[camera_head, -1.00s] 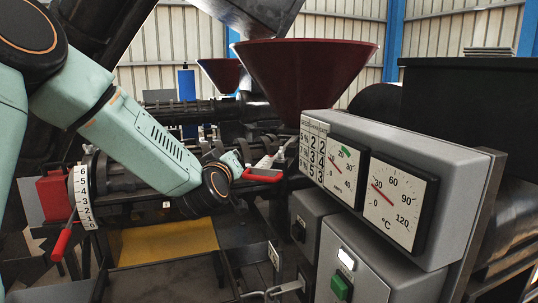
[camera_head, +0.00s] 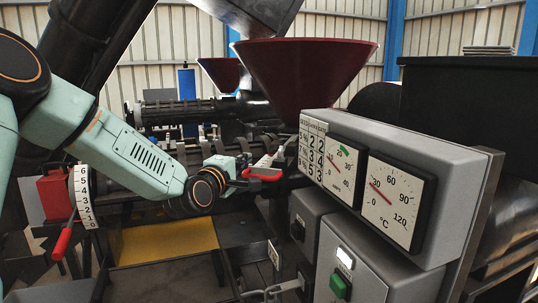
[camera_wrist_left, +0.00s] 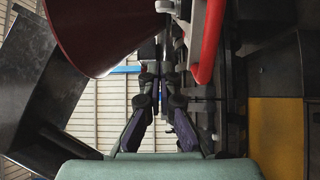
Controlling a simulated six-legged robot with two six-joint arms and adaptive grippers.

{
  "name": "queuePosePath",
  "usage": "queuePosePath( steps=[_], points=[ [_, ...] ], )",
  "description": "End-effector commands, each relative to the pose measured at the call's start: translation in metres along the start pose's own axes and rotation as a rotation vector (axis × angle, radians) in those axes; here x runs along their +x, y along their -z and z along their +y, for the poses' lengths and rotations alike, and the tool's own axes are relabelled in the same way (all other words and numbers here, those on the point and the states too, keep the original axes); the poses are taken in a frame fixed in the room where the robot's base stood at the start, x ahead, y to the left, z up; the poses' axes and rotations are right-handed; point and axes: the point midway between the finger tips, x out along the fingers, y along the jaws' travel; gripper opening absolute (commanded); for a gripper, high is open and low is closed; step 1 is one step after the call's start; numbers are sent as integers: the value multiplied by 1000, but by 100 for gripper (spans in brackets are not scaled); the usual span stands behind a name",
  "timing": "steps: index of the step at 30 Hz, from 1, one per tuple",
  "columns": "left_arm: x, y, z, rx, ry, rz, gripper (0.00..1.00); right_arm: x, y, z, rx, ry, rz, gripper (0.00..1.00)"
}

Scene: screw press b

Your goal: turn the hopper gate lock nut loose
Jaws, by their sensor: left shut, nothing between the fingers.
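My left gripper (camera_head: 243,162) reaches in from the left beside the red lever handle (camera_head: 263,174), below the large dark red hopper (camera_head: 305,75). Its fingers are dark and hard to separate from the machinery behind them. In the left wrist view the gripper (camera_wrist_left: 156,76) is shut with nothing held. There the red handle (camera_wrist_left: 210,40) runs along the right of the fingers, and the hopper (camera_wrist_left: 95,30) fills the upper left. I cannot make out the hopper gate lock nut clearly in either view. My right gripper is not in view.
A grey control box (camera_head: 455,185) with two dials stands close on the right. A numbered white scale (camera_head: 83,198) with a red-tipped lever (camera_head: 62,243) is at the left. A yellow panel (camera_head: 165,242) lies below my arm. Machine barrels crowd the space behind.

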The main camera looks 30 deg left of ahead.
Motion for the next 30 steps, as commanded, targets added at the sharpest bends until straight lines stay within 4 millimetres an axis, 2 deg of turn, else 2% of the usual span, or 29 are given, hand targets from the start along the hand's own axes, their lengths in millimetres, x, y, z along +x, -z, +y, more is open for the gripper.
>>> queuePosePath(
  steps=[13,16,21,30],
  points=[
    [69,-1,0,5,0,-1,0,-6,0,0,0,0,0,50],
    [71,-17,1,4,2,-5,0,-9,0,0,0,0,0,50],
    [75,-33,1,3,0,-2,0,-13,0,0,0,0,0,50],
    [76,-39,0,0,0,0,0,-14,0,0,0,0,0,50]
  ],
)
